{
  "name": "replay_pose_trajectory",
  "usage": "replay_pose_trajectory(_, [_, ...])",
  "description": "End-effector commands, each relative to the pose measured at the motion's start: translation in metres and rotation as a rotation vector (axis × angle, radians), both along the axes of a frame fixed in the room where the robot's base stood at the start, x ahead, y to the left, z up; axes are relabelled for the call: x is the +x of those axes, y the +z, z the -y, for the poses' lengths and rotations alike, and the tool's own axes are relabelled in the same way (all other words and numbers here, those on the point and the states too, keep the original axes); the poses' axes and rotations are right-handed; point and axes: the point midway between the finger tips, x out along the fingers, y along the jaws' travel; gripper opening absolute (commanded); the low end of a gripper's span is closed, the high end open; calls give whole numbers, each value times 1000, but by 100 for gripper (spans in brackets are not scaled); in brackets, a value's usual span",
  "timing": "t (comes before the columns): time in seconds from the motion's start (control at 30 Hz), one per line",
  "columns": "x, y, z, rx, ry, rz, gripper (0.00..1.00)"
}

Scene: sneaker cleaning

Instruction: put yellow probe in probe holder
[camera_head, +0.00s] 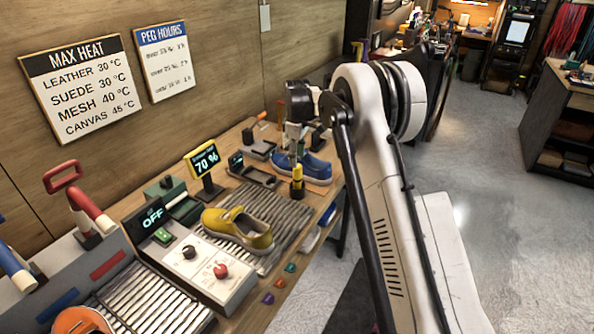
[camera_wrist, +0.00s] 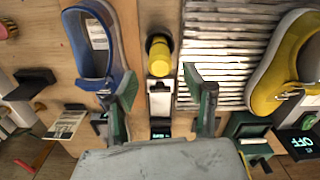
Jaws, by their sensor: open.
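The yellow probe (camera_head: 299,177) stands upright at the near right part of the bench, in front of the blue shoe. Its lower part is dark, and I cannot tell whether that is its own base or a probe holder around it. The wrist view shows the yellow probe (camera_wrist: 158,54) from above, with a dark rim around it. The probe lies just beyond the fingertips, roughly centred. In the head view my gripper (camera_head: 293,150) hangs above and behind the probe, partly hidden.
A blue shoe (camera_head: 312,169) and a yellow shoe (camera_head: 238,230) flank the probe, the yellow one on a ribbed mat (camera_head: 277,205). A 70 % display (camera_head: 206,159) stands behind. A control box (camera_head: 205,270) and an OFF display (camera_head: 152,215) are at lower left.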

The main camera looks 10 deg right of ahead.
Motion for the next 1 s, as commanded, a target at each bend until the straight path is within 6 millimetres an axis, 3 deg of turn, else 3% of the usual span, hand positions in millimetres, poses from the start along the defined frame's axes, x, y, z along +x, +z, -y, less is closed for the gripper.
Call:
replay_pose_trajectory(0.1, [0,20,0,0,0,0,47])
replay_pose_trajectory(0.47, [-7,55,0,0,-20,14,47])
replay_pose_trajectory(0.67, [-41,104,0,3,-105,67,47])
replay_pose_trajectory(1.0, [-122,179,0,24,-281,180,47])
